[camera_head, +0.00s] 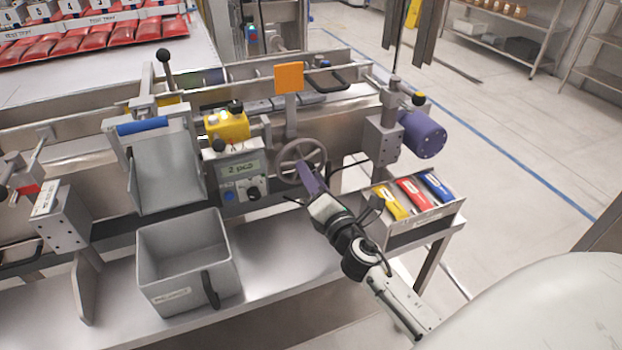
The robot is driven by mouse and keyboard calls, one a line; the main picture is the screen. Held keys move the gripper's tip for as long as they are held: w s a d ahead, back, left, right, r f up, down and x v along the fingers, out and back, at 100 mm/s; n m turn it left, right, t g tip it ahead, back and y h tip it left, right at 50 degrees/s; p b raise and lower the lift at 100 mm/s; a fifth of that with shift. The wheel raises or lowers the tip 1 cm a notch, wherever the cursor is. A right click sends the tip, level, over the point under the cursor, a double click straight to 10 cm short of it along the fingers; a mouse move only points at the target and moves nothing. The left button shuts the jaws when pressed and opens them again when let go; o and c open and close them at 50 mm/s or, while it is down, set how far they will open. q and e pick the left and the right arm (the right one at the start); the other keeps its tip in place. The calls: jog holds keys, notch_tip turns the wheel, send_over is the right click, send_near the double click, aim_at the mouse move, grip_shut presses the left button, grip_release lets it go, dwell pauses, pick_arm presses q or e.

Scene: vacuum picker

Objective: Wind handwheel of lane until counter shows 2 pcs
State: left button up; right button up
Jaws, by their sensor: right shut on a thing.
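The grey spoked handwheel (301,159) stands upright on the front of the machine, right of the counter. The counter (241,168) has a greenish display that reads "2 pcs", with a dark knob and a blue button below it. My right gripper (308,180) reaches up from the lower right and is shut at the lower right part of the handwheel. A purple part shows at its tip, and the exact contact is partly hidden. My left gripper is not in view.
A grey bin (187,262) stands on the shelf below a chute (168,172). A tray (423,234) of yellow, red and blue packs sits right of my right arm. A purple motor (425,134) juts out at the machine's right end.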

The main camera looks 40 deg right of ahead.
jog(key=shift+m, duration=0.8)
jog(key=o, duration=1.1)
jog(key=shift+c, duration=0.2)
jog(key=shift+s, duration=0.1)
jog(key=b+v, duration=0.1)
jog(key=v, duration=0.9)
jog(key=shift+b, duration=0.4)
jog(key=shift+s, duration=0.1)
